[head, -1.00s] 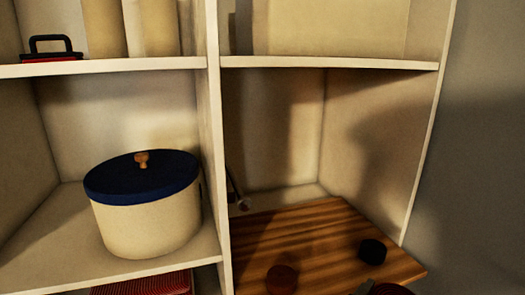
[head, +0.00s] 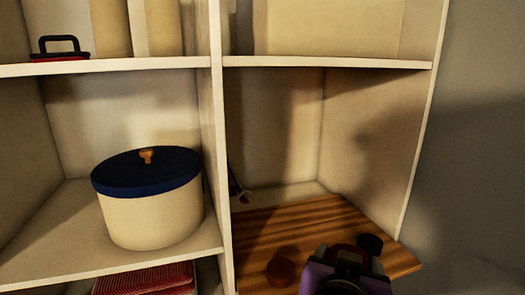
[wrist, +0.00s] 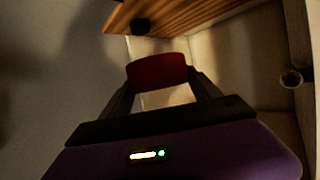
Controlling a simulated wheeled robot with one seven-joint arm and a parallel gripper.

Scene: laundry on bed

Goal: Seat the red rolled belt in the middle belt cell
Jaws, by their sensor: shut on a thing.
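My gripper (head: 347,262) is at the lower right of the head view, over the front of a striped wooden board (head: 290,222). It is shut on a red roll, the red rolled belt (wrist: 157,70), which sits between the fingertips in the wrist view. In the head view the belt (head: 349,249) is partly hidden by my gripper. A dark red-brown roll (head: 281,271) lies on the board to the left, and a black roll (head: 370,243) to the right. I cannot make out separate belt cells.
The board lies in the lower right shelf compartment. A vertical divider (head: 218,150) separates it from a cream pot with a blue lid (head: 150,205) on the left. Red folded cloth (head: 145,280) lies below the pot. A shelf (head: 330,62) runs above.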

